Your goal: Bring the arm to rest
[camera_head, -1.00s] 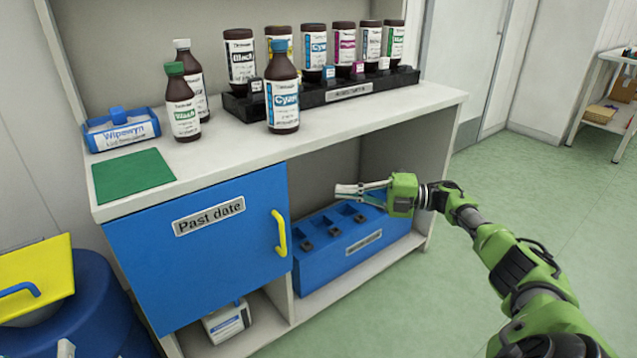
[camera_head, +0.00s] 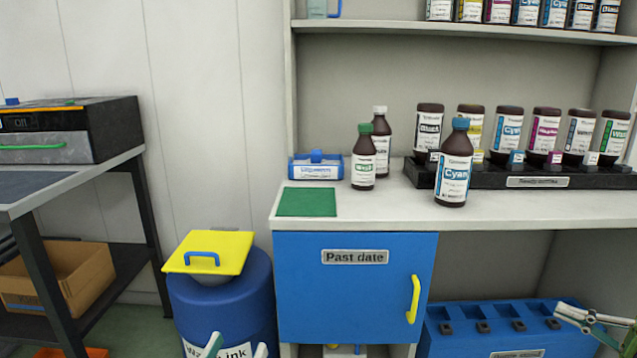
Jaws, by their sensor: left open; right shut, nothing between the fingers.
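My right gripper (camera_head: 562,313) shows at the lower right edge, shut and empty, in front of the blue slotted box (camera_head: 462,340) under the counter. Most of its arm is out of view. My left gripper (camera_head: 237,349) shows only as two pale fingertips at the bottom edge. They are spread apart with nothing between them, in front of the blue drum (camera_head: 255,290). The rest of the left arm is hidden below the frame.
The counter (camera_head: 385,215) holds a green mat (camera_head: 307,202), a wipes box (camera_head: 315,168), a cyan bottle (camera_head: 454,170), two bottles at left and a black rack (camera_head: 480,180) of bottles. A blue "Past date" door (camera_head: 350,300) is shut. A dark bench (camera_head: 80,180) stands left.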

